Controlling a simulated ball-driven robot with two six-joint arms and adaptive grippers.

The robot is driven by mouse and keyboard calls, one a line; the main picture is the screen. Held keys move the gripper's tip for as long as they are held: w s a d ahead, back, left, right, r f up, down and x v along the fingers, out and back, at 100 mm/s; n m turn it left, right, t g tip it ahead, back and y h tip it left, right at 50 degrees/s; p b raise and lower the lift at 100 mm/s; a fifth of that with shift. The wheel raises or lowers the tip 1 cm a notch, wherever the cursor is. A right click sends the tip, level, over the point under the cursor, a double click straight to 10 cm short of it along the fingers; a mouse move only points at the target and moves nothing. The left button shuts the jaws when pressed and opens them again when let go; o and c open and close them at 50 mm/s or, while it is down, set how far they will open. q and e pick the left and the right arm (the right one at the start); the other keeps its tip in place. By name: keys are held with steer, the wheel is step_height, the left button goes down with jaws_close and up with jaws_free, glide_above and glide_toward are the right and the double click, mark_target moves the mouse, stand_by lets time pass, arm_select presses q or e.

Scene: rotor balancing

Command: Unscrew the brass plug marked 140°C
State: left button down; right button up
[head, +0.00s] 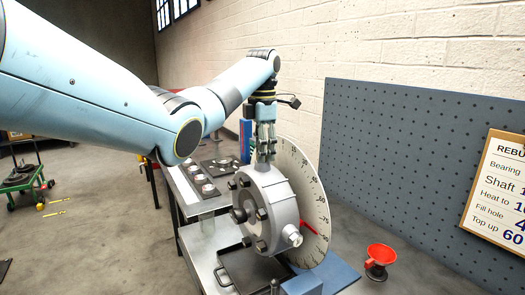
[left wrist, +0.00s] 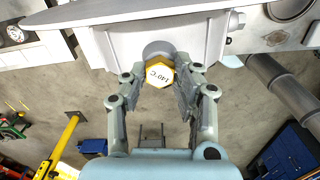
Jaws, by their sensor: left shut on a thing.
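The brass plug marked 140°C (left wrist: 159,74) shows in the left wrist view as a yellow hexagonal head on a grey boss of the housing (left wrist: 105,45). My left gripper (left wrist: 161,80) is shut on it, one finger at each side. In the head view my left gripper (head: 265,155) points down onto the top of the grey round housing (head: 270,195), and its fingers hide the plug there. Whether the plug has turned cannot be told. My right gripper is not in view.
A large graduated disc (head: 307,185) with a red mark stands directly behind the housing. A dark tray (head: 258,272) lies below it. A red funnel (head: 381,254) stands to the right, before a pegboard (head: 400,150). Small parts lie on the bench (head: 215,205) at left.

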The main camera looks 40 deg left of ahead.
arm_select(q)
steer(key=shift+n, duration=0.3)
steer(key=n, duration=0.5)
steer(key=c, duration=0.9)
jaws_free()
steer(key=shift+w, duration=0.1)
steer(key=shift+c, duration=0.4)
steer(key=m, duration=0.6)
steer(key=shift+m, duration=0.4)
steer(key=m, duration=1.1)
steer(key=shift+m, duration=0.3)
